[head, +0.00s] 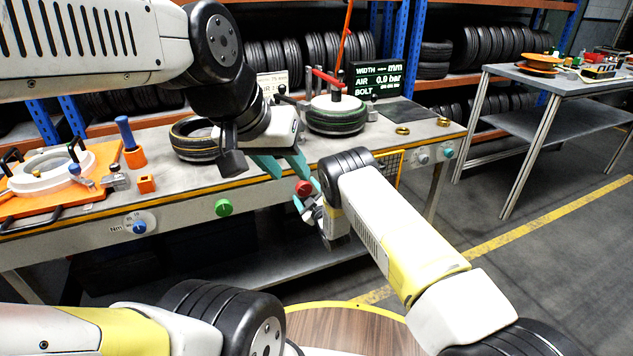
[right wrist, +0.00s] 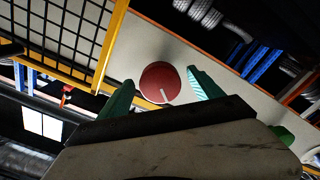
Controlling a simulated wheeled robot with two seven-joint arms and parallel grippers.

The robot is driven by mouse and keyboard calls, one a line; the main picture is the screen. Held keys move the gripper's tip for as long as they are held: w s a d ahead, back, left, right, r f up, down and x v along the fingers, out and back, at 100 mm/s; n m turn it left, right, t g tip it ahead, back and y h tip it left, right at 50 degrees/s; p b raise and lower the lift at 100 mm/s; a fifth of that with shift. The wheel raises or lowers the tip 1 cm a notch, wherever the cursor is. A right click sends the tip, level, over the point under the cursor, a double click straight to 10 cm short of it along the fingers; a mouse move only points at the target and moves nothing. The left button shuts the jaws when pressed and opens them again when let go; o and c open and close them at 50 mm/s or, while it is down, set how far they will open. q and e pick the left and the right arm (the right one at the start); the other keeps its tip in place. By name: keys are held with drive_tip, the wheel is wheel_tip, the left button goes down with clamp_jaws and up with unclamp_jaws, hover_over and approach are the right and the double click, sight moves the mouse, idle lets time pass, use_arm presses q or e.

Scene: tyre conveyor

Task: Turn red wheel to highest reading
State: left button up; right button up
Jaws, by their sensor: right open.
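The red wheel (head: 304,188) is a round knob on the front panel of the workbench (head: 185,220). In the right wrist view the red wheel (right wrist: 158,80) shows a white pointer line running toward its lower right edge. No scale marks around it are readable. My right gripper (head: 309,197) is open at the wheel; in the right wrist view its green fingers (right wrist: 160,76) stand on either side of it. Contact cannot be told. My left gripper (head: 281,166) is open and empty, with teal fingers apart, just above and left of the wheel at the bench edge.
A green knob (head: 222,207) and a blue knob (head: 139,227) sit further left on the panel. A yellow-framed mesh (head: 388,167) is right of the wheel. Tyres (head: 336,116) lie on the bench. The display (head: 379,78) reads AIR 0.0 bar.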

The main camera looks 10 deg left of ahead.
drive_tip(key=v, duration=0.7)
drive_tip(key=shift+s+d, duration=0.25)
drive_tip(key=shift+s, duration=0.05)
drive_tip(key=w+d+r+m+h, duration=0.2)
drive_tip(key=d+r, duration=0.2)
drive_tip(key=r, duration=0.3)
drive_tip(key=w+d+r+m+g+h, duration=0.1)
drive_tip(key=w+d+r+m, duration=0.1)
drive_tip(key=d+r, duration=0.35)
drive_tip(key=w+d+r+m+h, duration=0.2)
drive_tip(key=d+r+m, duration=0.1)
drive_tip(key=r, duration=0.5)
drive_tip(key=s+d+r+m+g+h, duration=0.2)
drive_tip(key=s+d+r, duration=0.35)
drive_tip(key=r, duration=0.35)
drive_tip(key=s+d+r+m+g, duration=0.2)
drive_tip(key=s+d+r, duration=0.25)
drive_tip(key=s, duration=0.45)
drive_tip(key=s+d+r+m+g, duration=0.1)
drive_tip(key=s+d+r, duration=0.35)
drive_tip(key=s, duration=0.35)
drive_tip(key=s+d+m+g, duration=0.1)
drive_tip(key=s+d, duration=0.1)
drive_tip(key=s, duration=0.8)
drive_tip(key=s+d+m+g, duration=0.1)
drive_tip(key=s+d, duration=0.1)
drive_tip(key=s, duration=0.9)
drive_tip(key=shift+d+f+g+h, duration=0.25)
drive_tip(key=shift+d+g+h, duration=0.05)
drive_tip(key=shift+g+h, duration=0.1)
